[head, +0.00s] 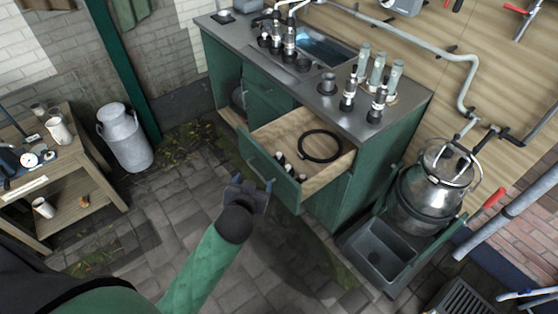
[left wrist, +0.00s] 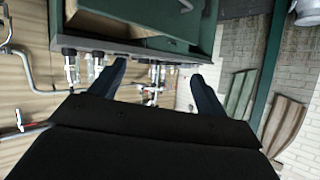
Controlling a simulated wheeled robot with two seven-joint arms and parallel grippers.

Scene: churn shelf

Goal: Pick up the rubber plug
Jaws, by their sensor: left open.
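My left gripper (head: 252,184) is open and empty, in front of the open green drawer (head: 262,170). In the left wrist view its two fingers (left wrist: 160,86) stand apart with nothing between them. Several small dark and pale pieces (head: 290,170) lie in the drawer along its front; they are too small to tell whether one is the rubber plug. A black ring (head: 320,146) lies flat in the drawer behind them. A short dark grey piece (head: 328,82) stands on the counter; I cannot tell whether it is a plug. My right gripper is not in view.
The metal counter (head: 312,96) carries a sink (head: 325,48) and several upright milking cups (head: 376,70). A steel churn (head: 432,195) stands at right, beside a grey basin (head: 385,245). A milk can (head: 125,138) and a wooden table (head: 85,170) stand left. Paving before the drawer is clear.

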